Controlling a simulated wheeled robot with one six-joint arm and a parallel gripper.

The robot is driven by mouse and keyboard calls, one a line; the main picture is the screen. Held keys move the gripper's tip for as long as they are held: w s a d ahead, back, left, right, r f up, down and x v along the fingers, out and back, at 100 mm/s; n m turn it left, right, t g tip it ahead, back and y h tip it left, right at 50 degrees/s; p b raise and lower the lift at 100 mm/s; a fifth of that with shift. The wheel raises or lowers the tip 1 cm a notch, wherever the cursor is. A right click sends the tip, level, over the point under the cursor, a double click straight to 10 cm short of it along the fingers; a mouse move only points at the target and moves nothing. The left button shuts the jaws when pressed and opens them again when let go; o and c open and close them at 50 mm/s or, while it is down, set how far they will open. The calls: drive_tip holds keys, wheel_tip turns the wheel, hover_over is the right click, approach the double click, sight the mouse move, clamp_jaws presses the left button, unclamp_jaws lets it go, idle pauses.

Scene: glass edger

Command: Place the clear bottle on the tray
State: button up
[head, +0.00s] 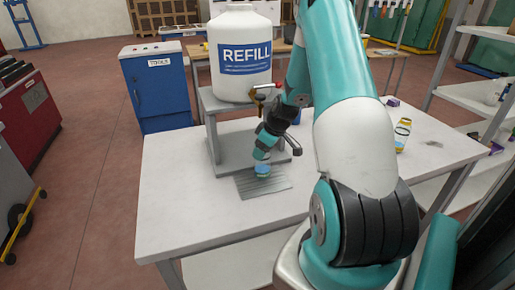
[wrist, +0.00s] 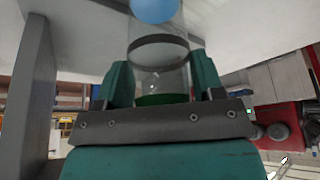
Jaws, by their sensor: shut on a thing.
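My gripper (head: 263,158) is shut on the clear bottle (head: 263,171) beside the grey stand. In the wrist view the bottle (wrist: 160,75) is a see-through cylinder with a dark band and a green end, between two teal fingers (wrist: 160,85). A blue round part shows at its far end. The tray (head: 270,190) looks like a grey ribbed plate on the white table. The bottle is over the tray's back part in the head view; I cannot tell whether they touch. My gripper hides much of the bottle.
A large white REFILL jug (head: 240,55) with a tap (head: 265,92) stands on the grey stand (head: 213,130), close behind my gripper. Another bottle (head: 402,136) stands at the right of the white table (head: 175,190). The table's left and front parts are clear.

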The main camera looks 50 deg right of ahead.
drive_tip(key=shift+w+a+f, duration=0.2)
drive_tip(key=shift+w+a, duration=0.15)
drive_tip(key=shift+a, duration=0.15)
drive_tip(key=o, duration=1)
drive_tip(key=shift+c, duration=0.2)
